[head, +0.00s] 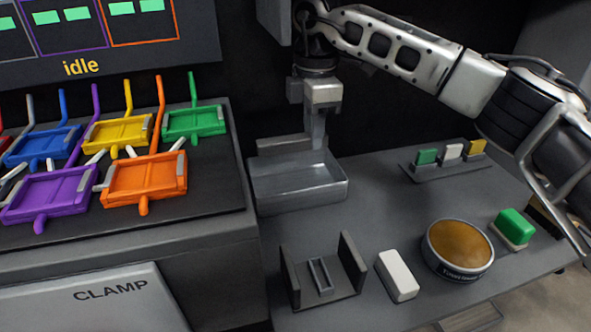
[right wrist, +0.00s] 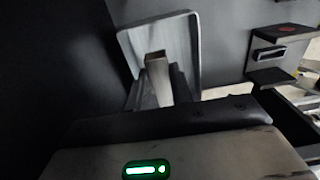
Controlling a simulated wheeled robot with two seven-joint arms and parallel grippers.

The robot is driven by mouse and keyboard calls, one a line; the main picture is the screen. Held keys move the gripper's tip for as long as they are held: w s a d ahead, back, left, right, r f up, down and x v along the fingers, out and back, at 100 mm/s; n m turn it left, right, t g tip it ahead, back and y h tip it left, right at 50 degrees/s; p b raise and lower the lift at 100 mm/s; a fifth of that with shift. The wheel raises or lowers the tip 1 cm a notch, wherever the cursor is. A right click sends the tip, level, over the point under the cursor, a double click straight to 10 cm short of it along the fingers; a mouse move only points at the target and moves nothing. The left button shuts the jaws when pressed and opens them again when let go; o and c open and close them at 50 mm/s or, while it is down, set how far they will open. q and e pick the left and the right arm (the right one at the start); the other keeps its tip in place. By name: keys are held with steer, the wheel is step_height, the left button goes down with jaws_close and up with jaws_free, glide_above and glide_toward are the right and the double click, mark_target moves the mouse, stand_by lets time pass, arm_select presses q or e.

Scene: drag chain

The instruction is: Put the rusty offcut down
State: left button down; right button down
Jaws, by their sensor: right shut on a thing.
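My right gripper (head: 316,138) points down over the back of a grey metal tray (head: 298,190). In the right wrist view, its two fingers (right wrist: 160,85) are shut on a small block, the offcut (right wrist: 155,57), which shows a brownish end. The tray's pale rim (right wrist: 122,42) frames the fingertips there. I cannot tell whether the offcut touches the tray floor. In the head view the offcut cannot be told apart from the fingers. My left gripper is not in view.
Left stands a clamp bench with coloured trays, including an orange one (head: 145,178). On the grey table are a two-walled bracket (head: 322,285), a white block (head: 397,275), a round amber-topped tin (head: 458,248) and a green-topped brush (head: 512,227). A small rack (head: 445,170) stands behind. The table's middle is clear.

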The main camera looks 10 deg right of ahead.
glide_above(312, 185)
step_height(312, 185, down, 4)
steer(key=shift+f, duration=2.35)
steer(key=c, duration=1.2)
jaws_free()
steer(key=shift+f, duration=0.1)
steer(key=shift+c, duration=0.2)
step_height(312, 185, up, 12)
steer(key=shift+r, duration=0.15)
